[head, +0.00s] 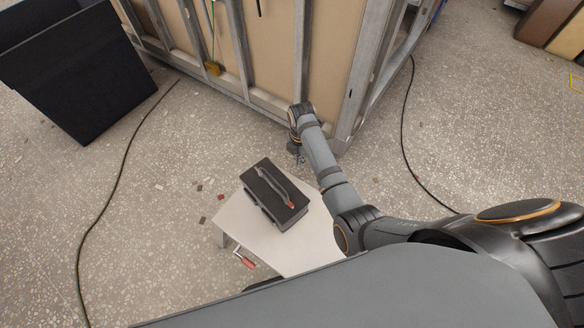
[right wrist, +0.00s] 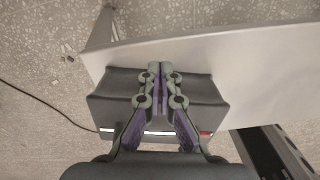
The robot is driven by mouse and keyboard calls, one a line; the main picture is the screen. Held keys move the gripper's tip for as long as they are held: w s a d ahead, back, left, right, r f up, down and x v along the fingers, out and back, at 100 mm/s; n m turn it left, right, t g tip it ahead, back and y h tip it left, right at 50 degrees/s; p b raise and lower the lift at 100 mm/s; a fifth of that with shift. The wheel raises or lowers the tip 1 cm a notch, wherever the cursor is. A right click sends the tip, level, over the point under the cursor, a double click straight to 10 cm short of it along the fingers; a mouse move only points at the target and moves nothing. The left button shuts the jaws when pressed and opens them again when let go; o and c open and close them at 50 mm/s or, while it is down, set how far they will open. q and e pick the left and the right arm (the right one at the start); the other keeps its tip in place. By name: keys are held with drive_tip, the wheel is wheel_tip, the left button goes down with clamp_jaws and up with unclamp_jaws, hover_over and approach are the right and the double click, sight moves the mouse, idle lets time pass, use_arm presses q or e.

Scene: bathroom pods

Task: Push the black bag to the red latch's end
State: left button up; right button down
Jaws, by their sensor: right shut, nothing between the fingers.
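The black bag (head: 262,203) sits on a small pale table, with a grey handle strip along its top. A small red latch (head: 290,204) shows at its lower right end. In the right wrist view the bag (right wrist: 108,98) lies behind my fingers, and a red piece (right wrist: 205,134) shows near its lower right corner, beside a white strip. My right gripper (head: 297,156) is beyond the bag's far right end, pointing down. It is shut and empty in the right wrist view (right wrist: 161,70); I cannot tell whether it touches the bag. My left gripper is out of view.
The pale table (head: 236,221) has bare top at its left and right. A red-handled piece (head: 244,260) hangs by its near left edge. A framed wall (head: 270,60) stands behind. A black bin (head: 80,80) is at far left; cables cross the floor.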

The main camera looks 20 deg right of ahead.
drive_tip(key=b, duration=0.2)
hover_over(299, 180)
wheel_tip(299, 180, down, 5)
drive_tip(key=shift+r, duration=0.2)
wheel_tip(299, 180, down, 5)
drive_tip(key=shift+f+b, duration=0.2)
drive_tip(key=shift+b, duration=0.4)
drive_tip(key=a, duration=0.1)
drive_tip(key=s+a, duration=0.1)
drive_tip(key=a+p, duration=0.1)
drive_tip(key=shift+s+r, duration=0.2)
drive_tip(key=shift+s, duration=0.1)
drive_tip(key=shift+s+a, duration=0.15)
drive_tip(key=shift+a, duration=0.05)
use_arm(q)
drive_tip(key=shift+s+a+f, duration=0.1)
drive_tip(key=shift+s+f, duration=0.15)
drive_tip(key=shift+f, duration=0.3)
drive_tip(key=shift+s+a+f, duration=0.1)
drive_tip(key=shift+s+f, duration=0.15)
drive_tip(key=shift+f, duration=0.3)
use_arm(e)
drive_tip(key=shift+a, duration=0.1)
